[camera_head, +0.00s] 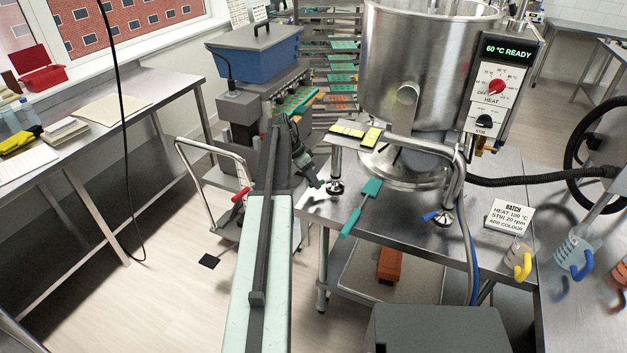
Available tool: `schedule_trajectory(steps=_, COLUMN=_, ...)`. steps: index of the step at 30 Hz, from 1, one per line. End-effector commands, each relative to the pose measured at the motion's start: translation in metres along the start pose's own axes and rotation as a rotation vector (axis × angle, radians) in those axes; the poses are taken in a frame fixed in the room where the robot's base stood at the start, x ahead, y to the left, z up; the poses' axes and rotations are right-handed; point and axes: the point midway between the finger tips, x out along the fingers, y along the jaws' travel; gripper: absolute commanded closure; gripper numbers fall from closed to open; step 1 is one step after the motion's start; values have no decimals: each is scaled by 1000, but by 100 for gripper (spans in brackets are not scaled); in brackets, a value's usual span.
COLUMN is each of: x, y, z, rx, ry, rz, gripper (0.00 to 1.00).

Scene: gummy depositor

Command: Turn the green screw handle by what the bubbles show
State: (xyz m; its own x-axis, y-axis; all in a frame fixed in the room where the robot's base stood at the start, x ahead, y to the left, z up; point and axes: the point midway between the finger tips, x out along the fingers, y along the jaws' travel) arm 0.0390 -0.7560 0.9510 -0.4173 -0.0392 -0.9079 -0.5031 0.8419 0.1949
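The steel kettle (420,65) stands on legs with screw feet on a steel table. A short green handle (321,184) shows beside the left foot, partly hidden at my gripper. My gripper (314,176) is dark and points down to the right, with its tip close to this handle. I cannot tell whether it touches or grips it. A level with two yellow vials (348,131) sits on the frame above the left foot. Its bubbles are too small to read. A blue handle (430,216) is at the right foot.
A teal spatula (361,203) lies on the table near the front edge. A batch card (508,217) and coloured-handled jugs (518,260) stand at right. A trolley (217,180) is left of my arm. A display (508,48) reads 60 °C READY.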

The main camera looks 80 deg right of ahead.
Motion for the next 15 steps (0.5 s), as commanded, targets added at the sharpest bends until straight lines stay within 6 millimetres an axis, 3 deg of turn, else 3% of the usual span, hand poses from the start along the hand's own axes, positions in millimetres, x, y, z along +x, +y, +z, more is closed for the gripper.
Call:
schedule_trajectory(steps=8, x=0, y=1, z=-3, rx=3, ry=3, rz=2, gripper=61)
schedule_trajectory(steps=15, x=-28, y=3, z=-6, rx=2, ry=3, rz=1, gripper=61)
